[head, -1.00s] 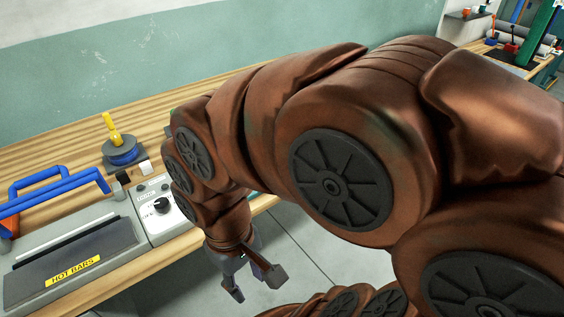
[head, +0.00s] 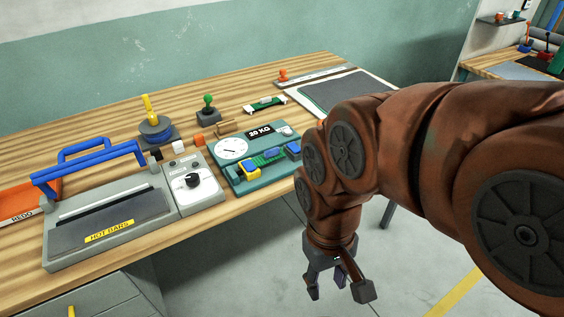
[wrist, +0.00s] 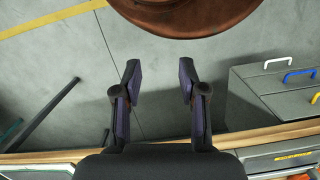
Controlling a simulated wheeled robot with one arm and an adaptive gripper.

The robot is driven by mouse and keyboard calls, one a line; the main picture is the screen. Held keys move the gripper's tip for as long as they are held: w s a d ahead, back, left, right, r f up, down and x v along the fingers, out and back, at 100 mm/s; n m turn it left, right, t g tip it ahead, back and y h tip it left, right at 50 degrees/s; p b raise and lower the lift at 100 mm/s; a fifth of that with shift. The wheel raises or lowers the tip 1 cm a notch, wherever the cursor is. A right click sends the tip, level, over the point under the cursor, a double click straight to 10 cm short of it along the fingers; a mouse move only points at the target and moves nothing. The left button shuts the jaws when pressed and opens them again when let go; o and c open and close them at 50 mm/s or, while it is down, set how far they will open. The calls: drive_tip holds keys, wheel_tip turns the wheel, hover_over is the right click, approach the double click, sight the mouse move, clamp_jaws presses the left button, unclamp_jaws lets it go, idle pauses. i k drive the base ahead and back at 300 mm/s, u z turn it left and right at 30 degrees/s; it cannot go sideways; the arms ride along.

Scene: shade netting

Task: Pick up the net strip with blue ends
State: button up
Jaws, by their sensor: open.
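A green strip with blue near its ends (head: 269,157) lies on the teal scale marked 20 KG (head: 233,177), between a yellow-and-blue block and a blue block. I take it for the net strip with blue ends; its exact ends are hard to make out. Another green strip with pale ends (head: 265,104) lies farther back on the bench. My gripper (head: 339,289) is open and empty, beyond the bench's front edge, to the right of the scale and lower in the picture. In the wrist view, my gripper (wrist: 160,77) shows two spread fingers over the floor, with nothing between them.
A heat sealer marked HOT BARS (head: 110,222) with a blue handle stands at the left, beside a grey control box (head: 189,182). A spool (head: 156,131) and green-knobbed stand (head: 208,111) are behind. A dark mat (head: 345,92) lies at the back right. Floor is clear under my gripper.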

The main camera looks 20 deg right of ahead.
sight(273, 154)
drive_tip(key=z, duration=0.2)
drive_tip(key=i, duration=0.45)
drive_tip(key=u, duration=0.05)
drive_tip(key=k, duration=0.5)
drive_tip(key=u, duration=0.65)
drive_tip(key=i, duration=0.4)
drive_tip(key=u, duration=0.45)
